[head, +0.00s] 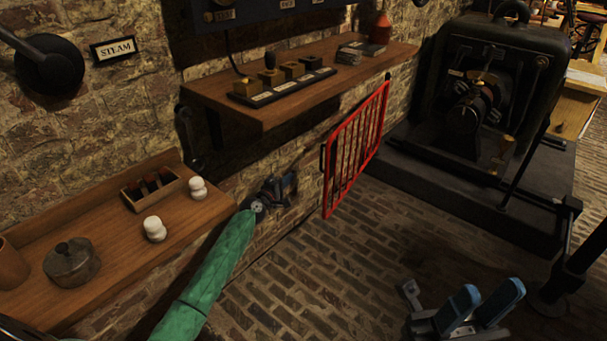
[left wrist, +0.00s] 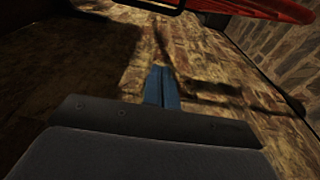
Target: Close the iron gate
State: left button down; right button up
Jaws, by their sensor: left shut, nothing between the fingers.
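The red iron gate (head: 326,188) stands upright along the brick wall, under the right end of the upper shelf. A dark handle (head: 322,158) is on its near edge. In the left wrist view, a red bar of the gate (left wrist: 270,9) crosses the top right, with a dark bar beside it. My left gripper (head: 291,183) is shut and empty, low by the wall, left of the gate's near edge and apart from it. Its blue fingers are together in the left wrist view (left wrist: 162,85). My right gripper (head: 494,290) is open and empty at the bottom right, over the floor.
A wooden shelf (head: 215,208) with white knobs and a metal pot is left of my left arm. The upper shelf (head: 230,110) overhangs the wall behind the gate. A dark machine (head: 490,100) stands on a plinth (head: 430,190) at right. The brick floor (head: 340,260) is clear in the middle.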

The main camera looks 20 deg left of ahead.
pick_arm(q)
jog(key=w+d+b, duration=0.1)
jog(key=w+d, duration=0.5)
jog(key=w, duration=0.3)
jog(key=shift+w, duration=0.15)
jog(key=shift+d, duration=0.15)
dwell(0.4)
